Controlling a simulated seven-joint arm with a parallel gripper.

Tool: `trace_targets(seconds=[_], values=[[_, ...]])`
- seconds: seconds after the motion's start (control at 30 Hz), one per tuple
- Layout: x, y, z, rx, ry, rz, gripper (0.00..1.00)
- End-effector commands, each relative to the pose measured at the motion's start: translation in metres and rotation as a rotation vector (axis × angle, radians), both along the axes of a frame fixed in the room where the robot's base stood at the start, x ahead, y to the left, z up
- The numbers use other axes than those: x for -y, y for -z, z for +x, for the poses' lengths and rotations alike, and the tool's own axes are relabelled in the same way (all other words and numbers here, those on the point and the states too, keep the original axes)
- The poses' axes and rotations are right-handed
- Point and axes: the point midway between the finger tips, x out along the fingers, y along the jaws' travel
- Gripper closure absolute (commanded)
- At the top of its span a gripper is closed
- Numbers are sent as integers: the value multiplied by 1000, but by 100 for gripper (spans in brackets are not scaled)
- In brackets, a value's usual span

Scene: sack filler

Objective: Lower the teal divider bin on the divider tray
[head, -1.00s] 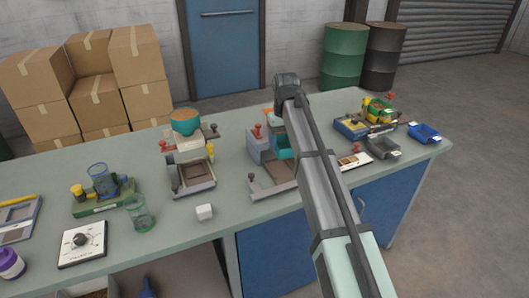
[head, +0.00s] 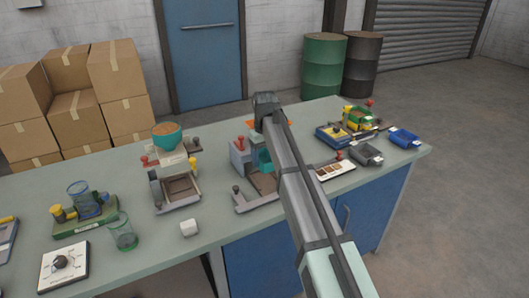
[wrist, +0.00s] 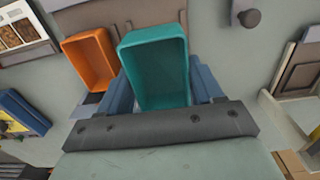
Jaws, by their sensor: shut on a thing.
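The teal divider bin (wrist: 155,68) is an open-topped box held between the blue fingers of my gripper (wrist: 160,92) in the wrist view. In the head view the teal bin (head: 266,160) shows partly beside my arm, over the back part of the divider tray (head: 242,207), which has a grey rim and brown floor. In the wrist view the tray (wrist: 118,18) shows beyond the bin. An orange bin (wrist: 90,58) is beside the teal bin, on its left. I cannot tell whether the teal bin touches the tray. My arm hides part of the tray in the head view.
A grey block with a red knob (head: 240,150) stands left of the bin. A second tray station with a teal bowl (head: 167,139) is further left. A sample card (head: 335,171) and a blue bin (head: 404,137) lie to the right. A white cube (head: 189,228) is near the front.

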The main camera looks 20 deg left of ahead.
Motion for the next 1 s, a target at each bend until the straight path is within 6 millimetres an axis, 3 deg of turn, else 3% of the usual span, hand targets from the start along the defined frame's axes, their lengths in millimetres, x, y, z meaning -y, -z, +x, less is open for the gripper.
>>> trace_targets(seconds=[0.53,1.0], values=[[0,44,0,-1,0,-1,64],[0,51,0,0,0,0,64]])
